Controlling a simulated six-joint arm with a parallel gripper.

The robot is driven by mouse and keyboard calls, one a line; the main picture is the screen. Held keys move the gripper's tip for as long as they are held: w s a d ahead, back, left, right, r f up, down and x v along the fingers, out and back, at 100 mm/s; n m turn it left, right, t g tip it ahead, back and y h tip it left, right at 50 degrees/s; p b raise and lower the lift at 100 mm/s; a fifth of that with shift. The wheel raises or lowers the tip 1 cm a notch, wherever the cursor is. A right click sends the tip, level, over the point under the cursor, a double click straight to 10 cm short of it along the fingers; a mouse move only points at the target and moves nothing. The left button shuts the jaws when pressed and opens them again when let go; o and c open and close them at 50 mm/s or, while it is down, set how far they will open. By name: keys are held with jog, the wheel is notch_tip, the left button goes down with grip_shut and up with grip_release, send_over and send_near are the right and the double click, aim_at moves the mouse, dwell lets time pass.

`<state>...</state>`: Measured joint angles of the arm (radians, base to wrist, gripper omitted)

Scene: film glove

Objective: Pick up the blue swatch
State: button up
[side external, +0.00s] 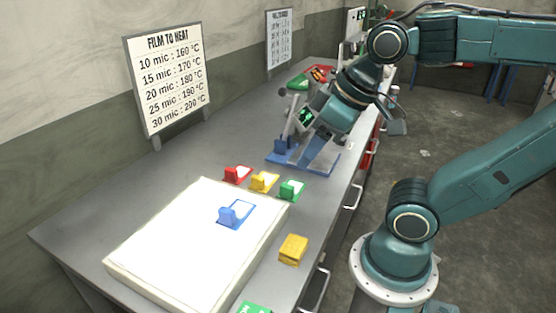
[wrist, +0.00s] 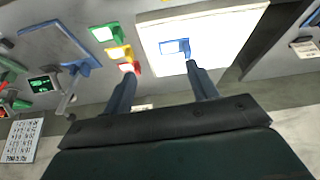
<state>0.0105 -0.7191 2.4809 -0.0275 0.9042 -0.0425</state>
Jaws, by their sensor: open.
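The blue swatch (side external: 236,213) lies on the white light panel (side external: 160,262), near the panel's right edge, with a raised blue tab at one end. In the wrist view the blue swatch (wrist: 176,46) shows on the panel (wrist: 222,32), above and between the finger tips. My gripper (wrist: 160,75) is open with nothing between its two dark fingers. In the side view my gripper (side external: 308,160) is over the far part of the bench, well away from the swatch; its fingers are hard to make out there.
Red (side external: 237,174), yellow (side external: 264,181) and green (side external: 291,189) swatches stand in a row behind the panel. A yellow block (side external: 293,249) sits right of the panel. A blue-based device (side external: 283,152) stands near my gripper. A temperature sign (side external: 168,80) stands at the wall.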

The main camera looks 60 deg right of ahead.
jog(key=w+a+n+g+y, duration=0.2)
jog(key=w+n, duration=0.6)
jog(key=n+g+y, duration=0.3)
jog(key=n, duration=0.6)
send_near(228, 208)
jog(key=shift+w+v, duration=0.15)
jog(key=shift+v, duration=0.65)
jog(key=shift+w+v, duration=0.15)
jog(key=shift+v, duration=0.7)
jog(key=shift+a, duration=0.2)
jog(key=shift+h, duration=0.3)
jog(key=shift+x, duration=4.25)
jog(key=shift+s+f, duration=0.1)
jog(key=shift+s, duration=0.05)
jog(key=shift+x, duration=2.5)
jog(key=shift+s, duration=0.1)
jog(key=shift+c, duration=0.2)
